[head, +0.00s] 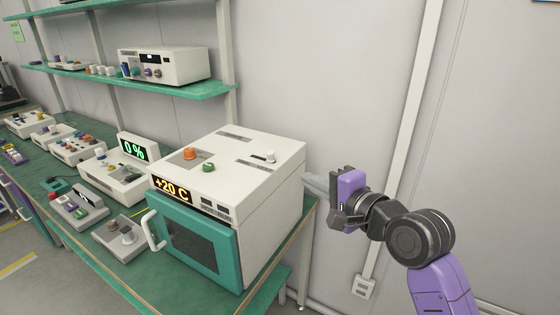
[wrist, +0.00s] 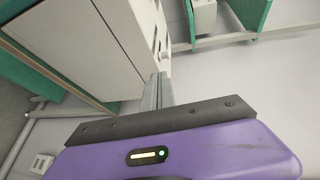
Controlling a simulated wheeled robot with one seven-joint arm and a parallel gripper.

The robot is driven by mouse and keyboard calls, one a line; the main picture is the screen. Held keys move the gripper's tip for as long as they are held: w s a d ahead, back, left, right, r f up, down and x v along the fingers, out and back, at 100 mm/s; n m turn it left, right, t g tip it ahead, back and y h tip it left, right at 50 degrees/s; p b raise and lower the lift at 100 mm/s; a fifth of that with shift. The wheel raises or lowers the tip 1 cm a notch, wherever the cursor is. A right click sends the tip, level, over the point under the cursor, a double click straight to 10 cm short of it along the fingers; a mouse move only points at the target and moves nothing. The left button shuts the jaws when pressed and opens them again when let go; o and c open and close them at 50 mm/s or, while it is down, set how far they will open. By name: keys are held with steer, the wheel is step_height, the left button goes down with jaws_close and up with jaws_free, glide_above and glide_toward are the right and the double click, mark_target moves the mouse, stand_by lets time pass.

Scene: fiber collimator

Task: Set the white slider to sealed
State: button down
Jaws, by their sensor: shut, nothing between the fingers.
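A white slider knob (head: 270,156) sits in a dark slot on the top of the white oven-like box (head: 225,150), toward its right rear. Its labels are too small to read. My gripper (head: 313,184) is to the right of the box, beside its right wall and lower than its top. The grey fingers are shut with nothing between them, and they show in the wrist view (wrist: 158,90) close to the white box wall (wrist: 118,35). I cannot tell whether they touch it. The slider is not in the wrist view.
The box also bears an orange knob (head: 190,154), a green knob (head: 208,167), a "+20 C" display (head: 173,189) and a teal door (head: 190,238). A green shelf (head: 180,91) hangs behind. Several devices crowd the bench to the left; the right side is open.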

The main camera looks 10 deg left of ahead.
steer(key=p, duration=0.1)
glide_toward(262, 164)
steer(key=w, duration=0.4)
steer(key=shift+w+a+r, duration=0.2)
steer(key=shift+w+a, duration=0.05)
steer(key=shift+a, duration=0.05)
steer(key=shift+w+a, duration=0.5)
steer(key=shift+w, duration=0.05)
steer(key=shift+a, duration=0.1)
steer(key=shift+w+a, duration=0.3)
steer(key=shift+a, duration=0.55)
steer(key=shift+w+a, duration=0.35)
steer(key=shift+a, duration=0.45)
steer(key=shift+w+a, duration=0.3)
steer(key=shift+a, duration=0.55)
steer(key=shift+s, duration=0.1)
